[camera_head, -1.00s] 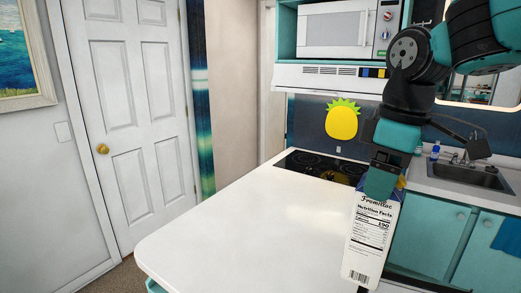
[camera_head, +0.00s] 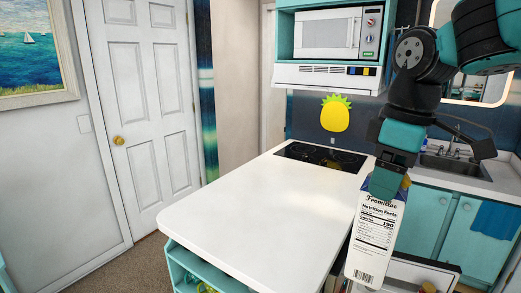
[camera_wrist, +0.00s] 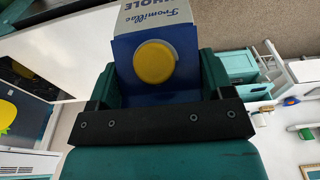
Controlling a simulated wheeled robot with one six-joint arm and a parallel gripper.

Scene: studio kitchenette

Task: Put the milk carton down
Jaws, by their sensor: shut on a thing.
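The milk carton (camera_head: 375,238) is white with a nutrition label, printed text and a blue top. My gripper (camera_head: 386,184) is shut on its top and holds it nearly upright, slightly tilted, at the right edge of the white counter in the head view. In the wrist view the carton (camera_wrist: 158,58) shows its blue top and yellow cap between the two teal fingers (camera_wrist: 160,82). I cannot tell whether the carton's base touches anything; it appears in front of the counter's edge.
The white countertop (camera_head: 255,205) is bare and has wide free room. A black cooktop (camera_head: 322,156) lies at its far end, below a microwave (camera_head: 329,34). A sink (camera_head: 455,166) is at the right. An open drawer (camera_head: 410,272) shows beneath the carton. A white door (camera_head: 150,110) stands at the left.

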